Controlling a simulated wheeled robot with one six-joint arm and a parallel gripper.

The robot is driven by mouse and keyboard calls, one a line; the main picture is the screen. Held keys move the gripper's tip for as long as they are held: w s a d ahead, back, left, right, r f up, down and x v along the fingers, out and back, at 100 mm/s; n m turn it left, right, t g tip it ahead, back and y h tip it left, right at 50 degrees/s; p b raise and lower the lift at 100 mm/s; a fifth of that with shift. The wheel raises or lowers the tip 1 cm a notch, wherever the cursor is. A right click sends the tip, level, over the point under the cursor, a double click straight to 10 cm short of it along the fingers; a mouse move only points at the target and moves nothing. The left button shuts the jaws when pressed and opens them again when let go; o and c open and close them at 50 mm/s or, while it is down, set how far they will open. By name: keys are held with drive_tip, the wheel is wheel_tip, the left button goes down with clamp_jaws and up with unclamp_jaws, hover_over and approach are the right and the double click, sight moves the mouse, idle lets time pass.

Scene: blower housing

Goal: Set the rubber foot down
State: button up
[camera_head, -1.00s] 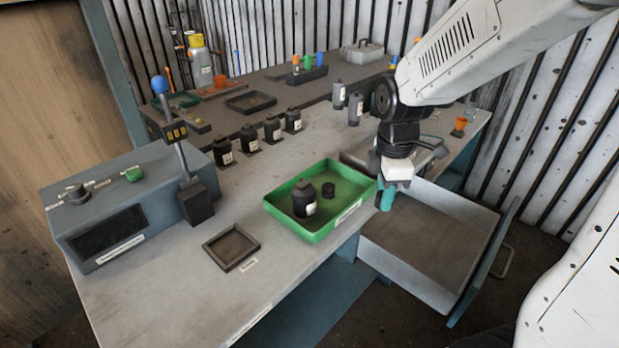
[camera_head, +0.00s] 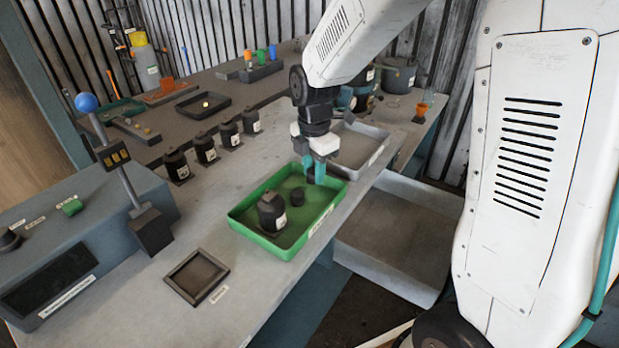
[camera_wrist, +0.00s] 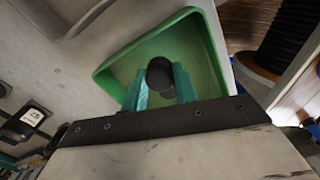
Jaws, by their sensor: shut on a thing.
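My gripper (camera_head: 316,180) points down over the back right part of the green tray (camera_head: 243,215). In the wrist view its teal fingers (camera_wrist: 160,88) are closed around a dark round piece, the rubber foot (camera_wrist: 160,72), with the green tray (camera_wrist: 108,78) below. The foot is mostly hidden by the fingers in the head view. I cannot tell the gap between foot and tray floor.
A shallow dark square tray (camera_head: 196,276) lies at the front of the bench. Several black labelled units (camera_head: 204,149) stand in a row behind. A grey tray (camera_head: 372,143) is beyond the gripper. An open drawer (camera_head: 395,235) juts out at right. A lever with a blue knob (camera_head: 87,102) rises at left.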

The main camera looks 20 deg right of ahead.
sight(310, 178)
drive_tip(key=shift+w+a+f, duration=0.1)
drive_tip(key=shift+w+a, duration=0.05)
drive_tip(key=shift+w, duration=0.55)
drive_tip(key=shift+f, duration=1.75)
drive_tip(key=shift+f, duration=0.15)
drive_tip(key=o, duration=0.9)
drive_tip(key=shift+o, duration=0.2)
wheel_tip(310, 178, up, 12)
drive_tip(key=shift+s+r, duration=0.1)
drive_tip(key=shift+r, duration=0.15)
drive_tip(key=s+d+r+m, duration=0.1)
drive_tip(key=s+r+m, duration=0.1)
drive_tip(key=s+m, duration=0.8)
drive_tip(key=s+d+r+m+t, duration=0.1)
drive_tip(key=s+d+r+m, duration=0.1)
drive_tip(key=s+m, duration=0.9)
drive_tip(key=s+r, duration=0.1)
drive_tip(key=s, duration=0.6)
drive_tip(key=shift+r, duration=0.2)
